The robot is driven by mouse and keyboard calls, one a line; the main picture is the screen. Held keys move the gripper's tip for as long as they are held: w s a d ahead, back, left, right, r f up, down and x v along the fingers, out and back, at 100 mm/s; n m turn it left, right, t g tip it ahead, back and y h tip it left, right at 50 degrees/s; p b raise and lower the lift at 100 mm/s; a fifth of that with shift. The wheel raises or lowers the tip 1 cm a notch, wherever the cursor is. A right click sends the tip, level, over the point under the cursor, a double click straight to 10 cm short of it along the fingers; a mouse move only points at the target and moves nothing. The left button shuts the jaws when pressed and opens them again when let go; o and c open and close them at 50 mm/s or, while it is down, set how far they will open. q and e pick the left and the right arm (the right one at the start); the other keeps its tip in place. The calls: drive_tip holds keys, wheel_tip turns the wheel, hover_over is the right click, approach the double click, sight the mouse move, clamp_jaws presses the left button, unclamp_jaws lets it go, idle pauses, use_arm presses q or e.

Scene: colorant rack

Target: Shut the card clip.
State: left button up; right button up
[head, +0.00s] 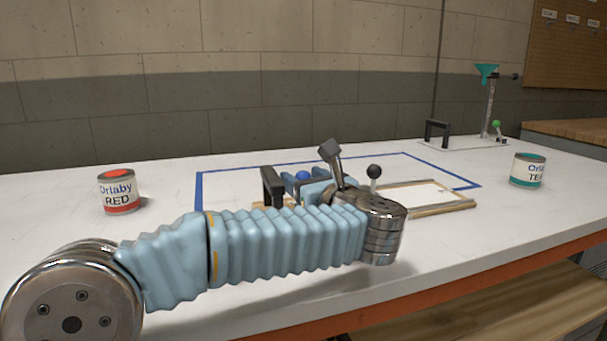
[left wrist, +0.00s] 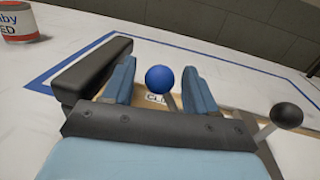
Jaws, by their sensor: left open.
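A blue ball knob (left wrist: 160,79) stands on a short lever beside a partly hidden label (left wrist: 155,99) that reads "CLI". I take it for the card clip's handle. In the head view the blue knob (head: 302,175) shows just past my left arm. My left gripper (left wrist: 158,88) is open, with one blue finger on each side of the knob and a visible gap to each. In the head view the left gripper (head: 304,182) is partly hidden by my own arm. The clip's base and jaw are hidden. My right gripper is not in view.
A black bar handle (head: 271,187) stands close left of the fingers. A black-knobbed lever (head: 374,171) stands to the right, by a wooden frame (head: 445,208). Red (head: 119,192) and teal (head: 527,171) paint cans stand apart. The table's left back is clear.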

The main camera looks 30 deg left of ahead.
use_arm(q)
drive_tip(key=shift+w+a, duration=0.15)
drive_tip(key=shift+a, duration=0.15)
clamp_jaws()
